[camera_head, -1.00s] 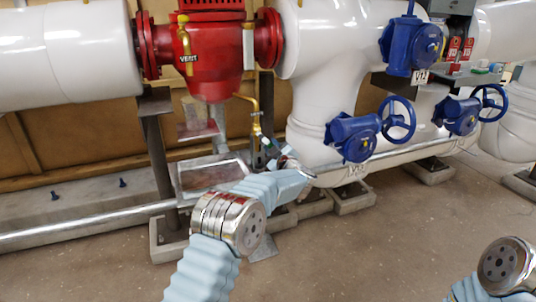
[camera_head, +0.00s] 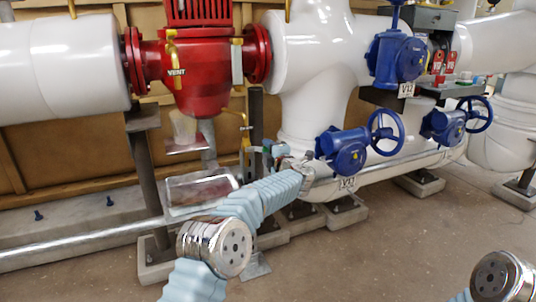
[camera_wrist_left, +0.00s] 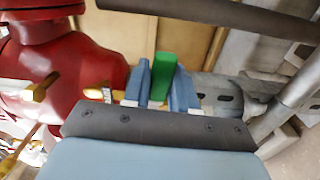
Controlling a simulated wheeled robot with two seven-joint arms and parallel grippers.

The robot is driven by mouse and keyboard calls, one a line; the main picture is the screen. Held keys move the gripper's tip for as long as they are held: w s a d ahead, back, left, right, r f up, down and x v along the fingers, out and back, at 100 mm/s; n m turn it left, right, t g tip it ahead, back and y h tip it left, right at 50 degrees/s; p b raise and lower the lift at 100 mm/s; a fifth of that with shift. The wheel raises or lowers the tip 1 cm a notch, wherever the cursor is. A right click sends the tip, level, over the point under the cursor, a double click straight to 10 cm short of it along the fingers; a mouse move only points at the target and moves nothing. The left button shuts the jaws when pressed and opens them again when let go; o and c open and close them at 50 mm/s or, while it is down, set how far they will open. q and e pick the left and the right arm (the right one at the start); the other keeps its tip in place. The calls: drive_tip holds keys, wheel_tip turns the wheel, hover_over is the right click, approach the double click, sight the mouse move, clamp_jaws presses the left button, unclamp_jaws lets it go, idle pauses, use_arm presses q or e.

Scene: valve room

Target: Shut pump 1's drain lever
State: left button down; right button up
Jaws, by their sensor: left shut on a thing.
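Pump 1 is taken to be the red pump (camera_head: 200,85) at the upper left of the head view; its number is not readable. My left gripper (camera_head: 264,157) is beside the pipe's lower end, small and partly hidden in the head view. In the left wrist view, its two blue fingers (camera_wrist_left: 162,88) are shut on a green handle (camera_wrist_left: 163,70), which appears to be the drain lever. Yellow fittings with a white tag (camera_wrist_left: 107,95) show left of the fingers. My right gripper is out of view.
A grey post (camera_head: 255,115) stands close behind my left gripper. A blue valve with a handwheel (camera_head: 345,150) is to its right, and a metal tray (camera_head: 185,195) to its left. A pipe (camera_head: 90,237) runs low along the front.

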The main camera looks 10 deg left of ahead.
use_arm(q)
drive_tip(key=shift+a+r+n, duration=0.1)
drive_tip(key=shift+r+n, duration=0.1)
drive_tip(key=shift+n, duration=0.2)
drive_tip(key=c, duration=1)
unclamp_jaws()
drive_tip(key=v, duration=1.4)
